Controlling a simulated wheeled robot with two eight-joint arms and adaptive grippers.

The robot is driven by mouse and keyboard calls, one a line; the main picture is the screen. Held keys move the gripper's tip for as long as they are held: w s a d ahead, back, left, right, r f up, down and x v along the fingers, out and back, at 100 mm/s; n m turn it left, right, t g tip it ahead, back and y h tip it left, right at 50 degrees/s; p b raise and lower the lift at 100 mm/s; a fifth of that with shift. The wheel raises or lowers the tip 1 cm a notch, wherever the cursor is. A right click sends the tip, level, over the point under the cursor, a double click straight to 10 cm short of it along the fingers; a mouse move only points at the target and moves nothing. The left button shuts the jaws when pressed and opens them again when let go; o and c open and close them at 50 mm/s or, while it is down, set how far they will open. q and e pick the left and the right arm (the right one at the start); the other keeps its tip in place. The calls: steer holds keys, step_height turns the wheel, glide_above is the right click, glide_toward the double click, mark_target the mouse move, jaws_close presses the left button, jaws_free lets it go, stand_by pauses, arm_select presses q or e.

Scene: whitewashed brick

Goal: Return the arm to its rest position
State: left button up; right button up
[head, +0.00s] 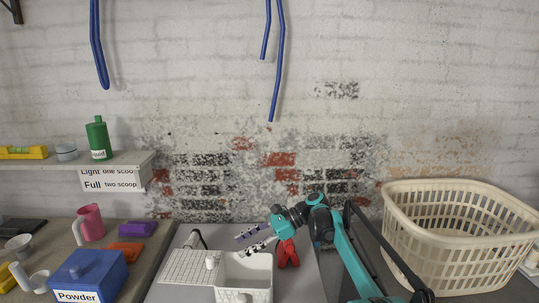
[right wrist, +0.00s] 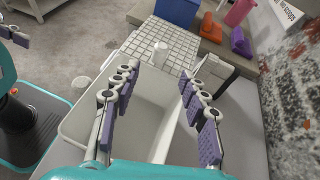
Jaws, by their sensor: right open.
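My right arm (head: 345,248) is teal and reaches in from the lower right of the head view. Its gripper (head: 243,245) is open and empty, with its purple-padded fingers above the white basin (head: 262,262). In the right wrist view, the two fingers of this gripper (right wrist: 158,72) are spread apart over the basin, with nothing between them. My left arm is not in the head view. Part of what looks like my left gripper (right wrist: 17,37) shows at the left edge of the right wrist view, too cut off to judge its jaws.
A white ribbed drainboard (head: 190,266) adjoins the basin. A cream laundry basket (head: 455,235) stands at the right. A blue powder box (head: 88,277), pink mug (head: 90,223) and shelf (head: 120,160) with a green bottle (head: 98,139) are at the left.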

steer(key=s+d+n+t+h, duration=0.6)
steer(key=s+d, duration=0.6)
steer(key=s, duration=0.5)
arm_select(q)
steer(key=s+a+f+n+g+h, duration=0.1)
steer(key=s+a+n, duration=0.3)
steer(key=n, duration=1.2)
steer(key=s+a+f+n+g+h, duration=0.2)
steer(key=a+n, duration=0.6)
steer(key=n, duration=0.7)
steer(key=shift+s+f+n+g, duration=0.4)
steer(key=shift+s+f+g, duration=0.05)
steer(key=shift+s+g, duration=0.8)
arm_select(e)
steer(key=s+d+f+n+t+h, duration=0.1)
steer(key=s+d+f+n+h, duration=0.2)
steer(key=s, duration=0.5)
steer(key=s+d+f+n+t+h, duration=0.2)
steer(key=s+d+f+n, duration=0.4)
steer(key=d, duration=0.4)
steer(key=shift+s+f+t+h, duration=0.3)
steer(key=shift+s+f+h, duration=0.45)
steer(key=shift+s, duration=0.4)
